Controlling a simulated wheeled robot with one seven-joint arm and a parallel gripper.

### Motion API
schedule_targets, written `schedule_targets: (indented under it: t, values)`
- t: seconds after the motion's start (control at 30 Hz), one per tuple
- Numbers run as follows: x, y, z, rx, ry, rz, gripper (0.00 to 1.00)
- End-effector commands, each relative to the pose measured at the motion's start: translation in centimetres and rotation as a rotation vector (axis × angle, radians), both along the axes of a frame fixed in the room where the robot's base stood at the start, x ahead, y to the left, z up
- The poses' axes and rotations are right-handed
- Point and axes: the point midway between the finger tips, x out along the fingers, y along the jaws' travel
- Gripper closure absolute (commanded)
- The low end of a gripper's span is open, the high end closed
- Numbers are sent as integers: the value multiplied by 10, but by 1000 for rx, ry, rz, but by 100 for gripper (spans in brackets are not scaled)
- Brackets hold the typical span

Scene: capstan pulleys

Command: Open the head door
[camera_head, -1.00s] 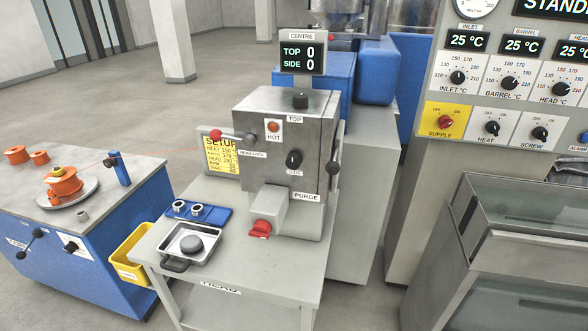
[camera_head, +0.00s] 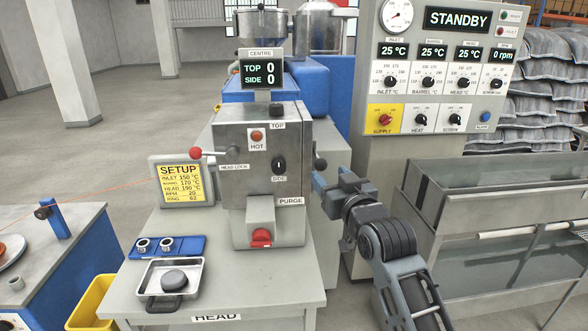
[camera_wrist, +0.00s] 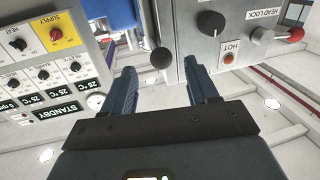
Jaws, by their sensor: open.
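The head (camera_head: 262,165) is a grey metal box on a table, with its front face shut. A HEAD LOCK lever with a red ball (camera_head: 196,153) sticks out to its left; it also shows in the wrist view (camera_wrist: 296,34). A black ball knob (camera_head: 320,163) sits at the head's right side. My gripper (camera_head: 318,188) is beside that right side, just below the knob in the picture. In the wrist view, my gripper (camera_wrist: 160,78) has its fingers apart, and the black knob (camera_wrist: 162,57) shows between and beyond the tips. Nothing is held; contact with the knob cannot be told.
A metal tray (camera_head: 148,287) and a blue holder (camera_head: 138,250) lie on the table (camera_head: 245,290) at left. The control panel (camera_head: 365,75) and a water trough (camera_head: 500,215) stand to the right.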

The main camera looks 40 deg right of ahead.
Motion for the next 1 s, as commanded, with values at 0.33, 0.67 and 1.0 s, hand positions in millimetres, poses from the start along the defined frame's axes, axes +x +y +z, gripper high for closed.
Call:
schedule_targets:
  t: [0.33,0.67,1.0]
  values:
    - [36,-18,5,-3,-2,-2,41]
    - [71,-32,3,-3,-1,-3,41]
    - [74,-33,3,-3,-1,-3,42]
